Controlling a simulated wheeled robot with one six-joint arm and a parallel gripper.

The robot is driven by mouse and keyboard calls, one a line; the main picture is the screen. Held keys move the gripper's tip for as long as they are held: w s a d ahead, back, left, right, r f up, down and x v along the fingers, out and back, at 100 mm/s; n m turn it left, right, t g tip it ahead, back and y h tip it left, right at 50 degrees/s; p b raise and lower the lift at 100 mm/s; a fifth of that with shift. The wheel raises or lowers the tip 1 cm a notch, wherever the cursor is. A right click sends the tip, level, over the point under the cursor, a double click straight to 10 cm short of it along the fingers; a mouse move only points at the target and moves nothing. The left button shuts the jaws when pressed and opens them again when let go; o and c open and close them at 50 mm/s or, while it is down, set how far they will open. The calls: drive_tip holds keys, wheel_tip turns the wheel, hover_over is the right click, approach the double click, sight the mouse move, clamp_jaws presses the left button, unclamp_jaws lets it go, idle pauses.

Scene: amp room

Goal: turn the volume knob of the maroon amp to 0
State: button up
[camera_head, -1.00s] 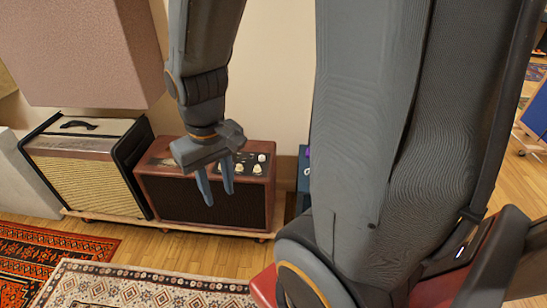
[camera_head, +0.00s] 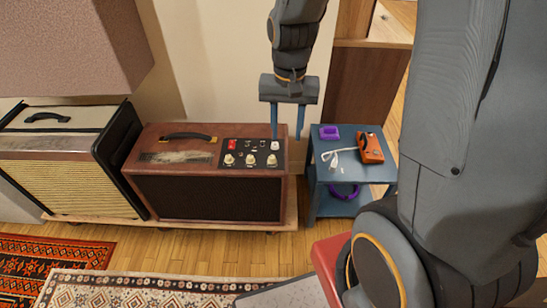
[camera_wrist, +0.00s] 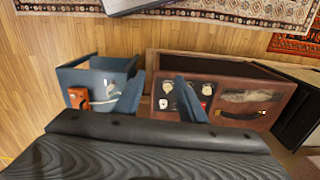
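The maroon amp (camera_head: 180,150) stands against the wall, with a black control panel at the right of its top. The panel holds several cream knobs (camera_head: 250,160) and a red switch (camera_head: 232,144). I cannot tell which knob is the volume, nor read its setting. My gripper (camera_head: 287,124) points down, open and empty, at the panel's right end. Its left finger appears close to the back right knob (camera_head: 275,146); contact is unclear. In the wrist view, the open gripper (camera_wrist: 157,96) straddles the amp's edge, one finger covering part of the panel.
A blue side table (camera_head: 330,208) stands right of the amp, holding an orange device (camera_head: 370,148), a purple item (camera_head: 329,132) and a white cable. A cream amp (camera_head: 70,180) stands at left. Rugs (camera_head: 130,288) lie in front. A pinkish box shape (camera_head: 75,45) hangs above left.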

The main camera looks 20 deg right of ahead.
sight(272, 157)
drive_tip(key=w+f+m+b, duration=0.2)
drive_tip(key=w+f, duration=0.2)
drive_tip(key=f, duration=0.1)
drive_tip(key=w+f+m+b, duration=0.2)
drive_tip(key=w+f, duration=0.3)
drive_tip(key=f, duration=0.1)
drive_tip(key=w+f+m+b, duration=0.2)
drive_tip(key=w+f, duration=0.3)
drive_tip(key=shift+w+d+f, duration=0.1)
drive_tip(key=shift+d+f, duration=0.05)
drive_tip(key=shift+f, duration=0.1)
drive_tip(key=shift+w+f, duration=0.1)
drive_tip(key=shift+f, duration=3.85)
drive_tip(key=shift+c, duration=0.3)
clamp_jaws()
